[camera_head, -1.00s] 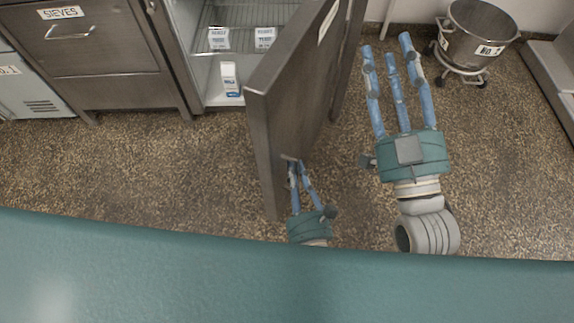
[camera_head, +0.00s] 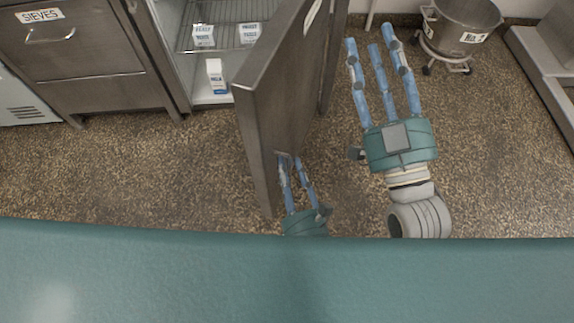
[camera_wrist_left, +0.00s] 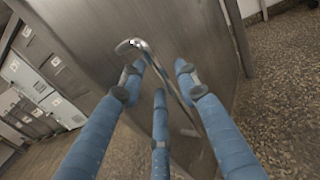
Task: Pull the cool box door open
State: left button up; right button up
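The cool box door (camera_head: 285,95) is a grey metal panel standing wide open, swung out from the cool box (camera_head: 175,45). It also fills much of the left wrist view (camera_wrist_left: 90,30). Its bar handle (camera_wrist_left: 142,46) runs slanting between the fingers of my left gripper (camera_wrist_left: 158,72). Gaps show between those fingertips, and the fingers straddle the bar without a clear squeeze. In the head view my left gripper (camera_head: 290,160) is at the door's outer face, low down, with the handle mostly hidden. My right gripper (camera_head: 380,45) is open and empty, right of the door.
Inside the cool box are a wire shelf (camera_head: 205,12), labelled packets (camera_head: 203,36) and a milk carton (camera_head: 215,75). A "SIEVES" drawer cabinet (camera_head: 75,55) stands left. A steel pot (camera_head: 460,22) on a wheeled stand is at back right. The speckled floor (camera_head: 130,170) is clear.

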pick_arm(q)
jog(key=v, duration=1.1)
